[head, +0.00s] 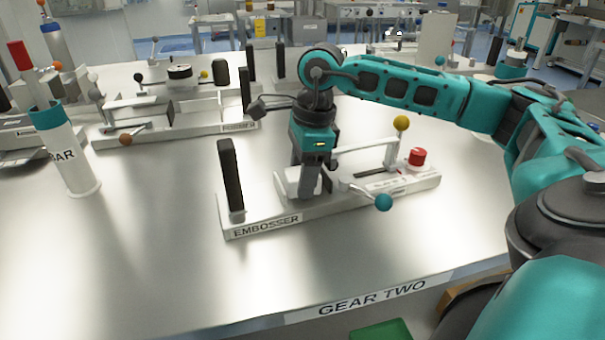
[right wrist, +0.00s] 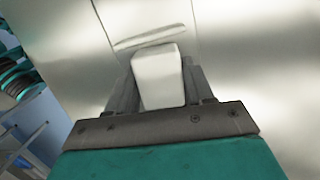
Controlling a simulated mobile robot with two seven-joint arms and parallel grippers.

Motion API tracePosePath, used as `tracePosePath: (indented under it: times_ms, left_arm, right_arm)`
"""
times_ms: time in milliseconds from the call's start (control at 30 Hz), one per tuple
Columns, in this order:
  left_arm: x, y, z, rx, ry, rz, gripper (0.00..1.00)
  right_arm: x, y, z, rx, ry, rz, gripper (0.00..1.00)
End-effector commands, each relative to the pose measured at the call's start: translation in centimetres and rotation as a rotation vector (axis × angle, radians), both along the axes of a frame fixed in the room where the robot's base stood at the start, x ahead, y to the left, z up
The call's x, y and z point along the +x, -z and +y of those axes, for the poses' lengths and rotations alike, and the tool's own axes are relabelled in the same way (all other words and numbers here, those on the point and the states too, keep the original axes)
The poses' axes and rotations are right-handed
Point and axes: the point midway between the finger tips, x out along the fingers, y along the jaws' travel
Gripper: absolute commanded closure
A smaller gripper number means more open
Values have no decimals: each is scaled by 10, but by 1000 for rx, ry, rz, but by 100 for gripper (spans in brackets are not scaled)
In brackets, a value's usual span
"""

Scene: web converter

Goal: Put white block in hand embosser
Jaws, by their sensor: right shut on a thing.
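The hand embosser (head: 268,226) stands on the steel table, with a long pale base labelled EMBOSSER, a black upright handle at its left end, a lever with a yellow knob, a teal knob and a red knob. My right gripper (head: 308,190) points down at the middle of the embosser. It is shut on the white block (right wrist: 158,76), which sits between its two fingers in the right wrist view. In the head view the block (head: 288,182) shows partly beside the fingers. Whether it touches the embosser I cannot tell. My left gripper is not in view.
A similar pale device (head: 180,124) stands behind to the left. A white cylinder marked BAR (head: 66,155) holds a red-tipped rod at the left. The table front, labelled GEAR TWO (head: 371,299), is clear. My right arm covers the right side.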

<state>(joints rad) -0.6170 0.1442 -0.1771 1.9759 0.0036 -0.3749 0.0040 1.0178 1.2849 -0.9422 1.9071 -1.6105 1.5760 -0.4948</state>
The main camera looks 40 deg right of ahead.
Motion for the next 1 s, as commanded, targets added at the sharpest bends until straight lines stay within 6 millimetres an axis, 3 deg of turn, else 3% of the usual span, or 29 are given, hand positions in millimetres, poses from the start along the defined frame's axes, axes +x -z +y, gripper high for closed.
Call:
tracePosePath:
  times_ms: [200,233,500,833,1000]
  left_arm:
    - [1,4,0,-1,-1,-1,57]
    - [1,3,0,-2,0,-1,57]
    - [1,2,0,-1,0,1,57]
    - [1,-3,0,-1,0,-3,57]
    - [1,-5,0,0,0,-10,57]
  right_arm:
    - [0,4,0,0,0,0,80]
    - [0,4,0,0,0,0,47]
    - [0,3,0,0,0,0,22]
    - [0,-4,0,0,0,-1,22]
    - [-1,-33,-4,1,1,-5,22]
